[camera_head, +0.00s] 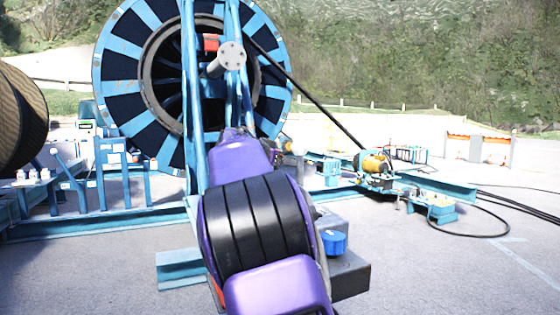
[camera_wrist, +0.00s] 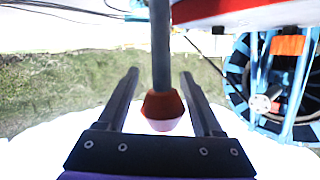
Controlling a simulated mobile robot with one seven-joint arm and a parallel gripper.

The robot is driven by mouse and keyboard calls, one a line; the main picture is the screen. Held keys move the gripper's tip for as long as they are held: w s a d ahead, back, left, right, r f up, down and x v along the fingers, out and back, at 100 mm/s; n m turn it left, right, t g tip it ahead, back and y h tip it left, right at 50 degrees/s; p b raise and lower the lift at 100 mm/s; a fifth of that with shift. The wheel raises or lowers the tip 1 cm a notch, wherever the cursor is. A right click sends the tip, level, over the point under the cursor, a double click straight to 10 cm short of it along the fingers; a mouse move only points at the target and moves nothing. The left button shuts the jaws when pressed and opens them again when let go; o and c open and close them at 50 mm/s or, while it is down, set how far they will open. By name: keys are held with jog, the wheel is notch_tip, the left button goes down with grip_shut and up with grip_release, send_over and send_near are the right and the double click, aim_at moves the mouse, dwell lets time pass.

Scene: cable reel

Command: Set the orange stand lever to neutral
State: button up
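The stand lever is a grey rod (camera_wrist: 160,45) with an orange knob (camera_wrist: 163,104) at its end, in the middle of the wrist view. The rod runs in from the top edge. My gripper (camera_wrist: 160,74) is open, with one dark finger on each side of the lever. Gaps show between both fingers and the rod and knob. The knob lies close to the gripper's palm in the picture. In the head view my purple arm covers the gripper, and I cannot make out the lever there.
A large blue reel (camera_head: 122,95) stands behind its blue frame (camera_head: 192,95); it also shows in the wrist view (camera_wrist: 238,78). A red and white part (camera_wrist: 235,14) crosses the top of the wrist view. Blue equipment (camera_head: 375,180) and cables lie right; open pavement (camera_head: 440,275) is at front right.

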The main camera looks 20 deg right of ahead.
jog(key=shift+o, duration=0.7)
jog(key=shift+a, duration=0.1)
jog(key=shift+r, duration=0.1)
jog(key=shift+a, duration=0.1)
jog(key=b+v, duration=0.3)
jog(key=v, duration=1.4)
jog(key=shift+s+a, duration=0.1)
jog(key=shift+a, duration=0.05)
